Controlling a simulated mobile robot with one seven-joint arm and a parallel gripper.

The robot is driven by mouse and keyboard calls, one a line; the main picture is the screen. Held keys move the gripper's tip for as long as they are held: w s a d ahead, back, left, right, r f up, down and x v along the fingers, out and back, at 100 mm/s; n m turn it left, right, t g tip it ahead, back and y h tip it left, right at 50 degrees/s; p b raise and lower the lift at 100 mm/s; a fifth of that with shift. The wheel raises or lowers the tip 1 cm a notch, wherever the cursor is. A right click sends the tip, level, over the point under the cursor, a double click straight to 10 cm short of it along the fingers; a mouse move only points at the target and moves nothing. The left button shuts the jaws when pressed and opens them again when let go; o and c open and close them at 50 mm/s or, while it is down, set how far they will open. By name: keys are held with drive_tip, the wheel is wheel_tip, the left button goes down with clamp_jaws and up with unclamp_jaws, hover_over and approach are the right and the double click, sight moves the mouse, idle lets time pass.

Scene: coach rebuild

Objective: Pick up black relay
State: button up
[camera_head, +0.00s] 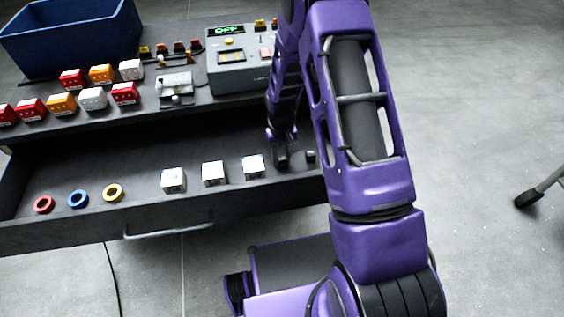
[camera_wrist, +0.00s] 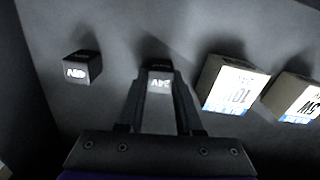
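Two small black blocks are in the open drawer. One black block (camera_wrist: 159,82), with white lettering that seems to read 24V, sits between the fingers of my gripper (camera_wrist: 159,88) in the wrist view. The fingers stand close on both its sides; whether they press on it I cannot tell. The other black block (camera_wrist: 82,68), also with white lettering, stands apart to the left in that view. It shows in the head view (camera_head: 310,156) right of my gripper (camera_head: 281,152). My gripper is low in the drawer there and largely hides the block at its fingers.
White boxes (camera_head: 213,173) stand left of my gripper in the drawer (camera_head: 60,228), with coloured rings (camera_head: 78,198) farther left. Above, the worktop holds red, orange and white blocks, a grey control box (camera_head: 232,62) reading OFF and a blue bin (camera_head: 70,40).

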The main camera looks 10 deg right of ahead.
clamp_jaws()
drive_tip(key=shift+r, duration=0.15)
